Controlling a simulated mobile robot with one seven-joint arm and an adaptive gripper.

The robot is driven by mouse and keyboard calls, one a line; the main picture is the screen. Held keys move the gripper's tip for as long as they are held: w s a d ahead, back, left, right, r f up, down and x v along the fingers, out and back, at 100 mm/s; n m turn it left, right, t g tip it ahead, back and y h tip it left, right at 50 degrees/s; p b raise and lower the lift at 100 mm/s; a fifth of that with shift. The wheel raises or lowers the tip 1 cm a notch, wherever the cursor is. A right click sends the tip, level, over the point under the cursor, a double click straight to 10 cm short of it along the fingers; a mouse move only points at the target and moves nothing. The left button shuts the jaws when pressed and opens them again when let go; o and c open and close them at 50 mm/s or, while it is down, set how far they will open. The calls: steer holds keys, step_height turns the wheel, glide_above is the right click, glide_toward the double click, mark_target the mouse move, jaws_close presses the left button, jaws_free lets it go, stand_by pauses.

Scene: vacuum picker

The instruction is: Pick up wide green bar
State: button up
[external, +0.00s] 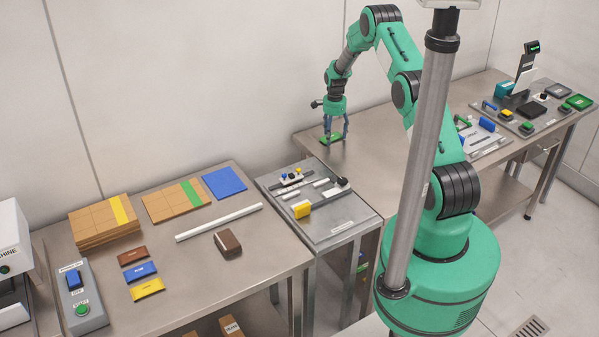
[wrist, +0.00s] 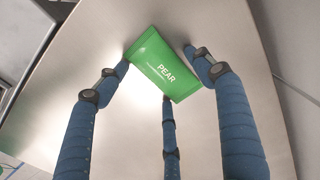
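The green bar (external: 330,138) lies flat on the metal table at the back, near its left end. In the wrist view it is a green wrapper (wrist: 163,62) with the white word PEAR, lying tilted across the upper middle. My gripper (external: 335,140) points down over the bar, with its blue fingers spread around it. In the wrist view my gripper (wrist: 160,68) looks open. The left fingertip is close to the bar's left corner, the right one has a small gap, and the third ends at the lower edge; contact is unclear.
The metal table (external: 385,122) around the bar is clear. Panels with buttons (external: 530,115) stand farther right on it. A grey control panel (external: 330,220) stands front left. The left table holds brown (external: 132,255), blue (external: 140,271) and yellow (external: 147,289) bars.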

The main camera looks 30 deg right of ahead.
mark_target(333, 138)
steer(key=c, duration=0.7)
steer(key=shift+r, duration=0.15)
steer(key=shift+c, duration=0.2)
steer(key=shift+r, duration=0.85)
steer(key=shift+s+r, duration=0.15)
steer(key=shift+r, duration=0.75)
steer(key=s+a, duration=0.1)
steer(key=s, duration=0.4)
steer(key=s+a+r, duration=0.1)
steer(key=s, duration=0.4)
steer(key=s+a, duration=0.2)
steer(key=s, duration=0.3)
steer(key=shift+a+r, duration=0.1)
steer(key=shift+r, duration=0.05)
